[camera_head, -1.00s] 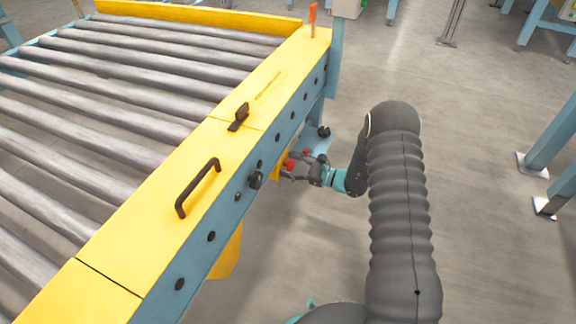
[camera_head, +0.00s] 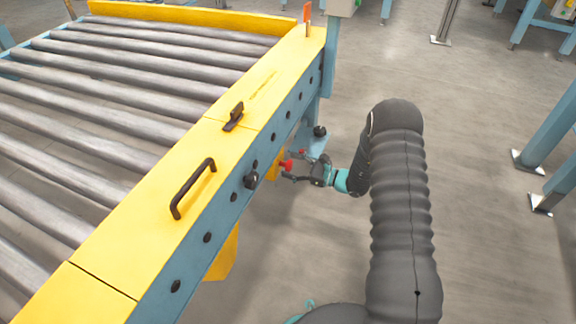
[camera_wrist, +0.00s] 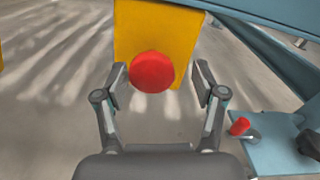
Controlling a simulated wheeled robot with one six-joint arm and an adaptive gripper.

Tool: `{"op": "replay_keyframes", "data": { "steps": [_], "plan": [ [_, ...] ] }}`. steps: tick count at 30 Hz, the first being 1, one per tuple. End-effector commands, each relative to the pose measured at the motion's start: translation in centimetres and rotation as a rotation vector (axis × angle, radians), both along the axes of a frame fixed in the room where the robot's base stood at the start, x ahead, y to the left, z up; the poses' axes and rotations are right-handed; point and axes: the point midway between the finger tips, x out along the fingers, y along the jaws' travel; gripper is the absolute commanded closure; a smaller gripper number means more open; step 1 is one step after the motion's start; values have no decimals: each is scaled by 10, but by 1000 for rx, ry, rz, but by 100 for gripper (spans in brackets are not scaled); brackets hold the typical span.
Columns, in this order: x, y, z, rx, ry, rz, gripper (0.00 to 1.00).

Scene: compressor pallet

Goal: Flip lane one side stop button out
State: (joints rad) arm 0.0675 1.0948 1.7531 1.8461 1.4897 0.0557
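The side stop button is a round red button (camera_wrist: 152,72) on a yellow box (camera_wrist: 155,28) below the conveyor's side rail. In the wrist view it lies between and just beyond the fingertips of my gripper (camera_wrist: 160,82). My gripper is open, with a finger on each side and no visible contact with the button. In the head view the red button (camera_head: 286,165) shows beside my gripper (camera_head: 290,167), and the yellow box is mostly hidden under the rail.
The roller conveyor (camera_head: 125,124) with its yellow top rail and black handle (camera_head: 193,188) stands to the left. In the wrist view a blue plate (camera_wrist: 283,150) with a small red part (camera_wrist: 239,126) is at the right. Open floor lies to the right.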

Motion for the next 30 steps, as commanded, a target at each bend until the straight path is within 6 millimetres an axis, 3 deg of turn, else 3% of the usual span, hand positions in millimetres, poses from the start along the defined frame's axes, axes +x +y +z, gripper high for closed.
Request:
{"op": "replay_keyframes", "data": {
  "steps": [5, 10, 21, 30],
  "plan": [
    [-2, 4, -1, 0, 1, 7, 30],
    [-5, -8, -1, -1, 2, 6, 30],
    [-26, -74, 0, -1, 1, 2, 30],
    [-38, -107, 0, 0, 1, 4, 30]
  ]
}}
